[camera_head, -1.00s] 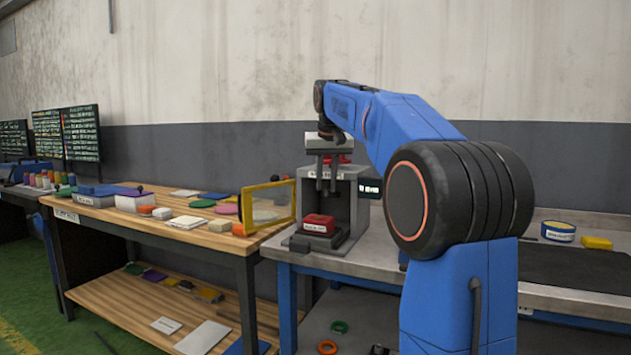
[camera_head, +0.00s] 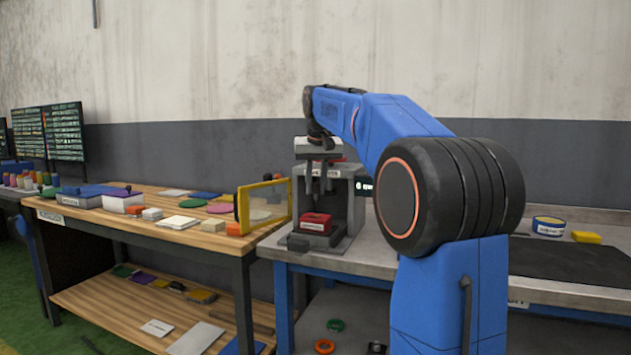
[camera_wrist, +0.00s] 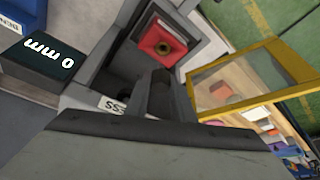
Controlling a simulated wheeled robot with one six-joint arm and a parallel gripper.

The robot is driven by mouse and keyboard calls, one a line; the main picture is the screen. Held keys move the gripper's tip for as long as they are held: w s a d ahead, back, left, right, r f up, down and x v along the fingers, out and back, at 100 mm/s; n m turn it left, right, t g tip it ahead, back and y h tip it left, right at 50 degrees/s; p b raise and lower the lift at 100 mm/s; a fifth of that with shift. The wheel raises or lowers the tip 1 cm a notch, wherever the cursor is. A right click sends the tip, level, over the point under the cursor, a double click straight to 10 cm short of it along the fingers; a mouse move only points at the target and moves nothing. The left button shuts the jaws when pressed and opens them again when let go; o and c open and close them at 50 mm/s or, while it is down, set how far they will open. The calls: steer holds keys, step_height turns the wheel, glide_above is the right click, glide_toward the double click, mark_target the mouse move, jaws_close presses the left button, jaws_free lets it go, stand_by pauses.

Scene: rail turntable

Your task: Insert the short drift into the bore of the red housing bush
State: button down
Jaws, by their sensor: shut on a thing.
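The red housing bush (camera_head: 316,222) sits on the base of a grey press on the metal bench. In the wrist view it is a red block (camera_wrist: 160,42) with a dark round bore in its top face. My gripper (camera_head: 321,178) is above the bush, inside the front of the press frame, pointing down. In the wrist view its dark fingers (camera_wrist: 160,92) are close together. It is shut on a dark piece, seemingly the short drift, which is hardly distinguishable from the fingers. The piece is apart from the bush, with a gap below it.
The grey press frame (camera_head: 352,205) stands close behind and right of my gripper. A yellow-framed clear guard (camera_head: 264,206) stands swung out on the left. The wooden table (camera_head: 150,228) at left holds several parts.

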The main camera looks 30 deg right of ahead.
mark_target(316, 193)
steer(key=shift+f, duration=1.9)
steer(key=shift+f, duration=1.25)
steer(key=c, duration=1.5)
jaws_free()
steer(key=shift+o, duration=0.2)
steer(key=v, duration=1.7)
steer(key=shift+s+r, duration=0.2)
steer(key=shift+s, duration=0.05)
steer(key=shift+a, duration=0.1)
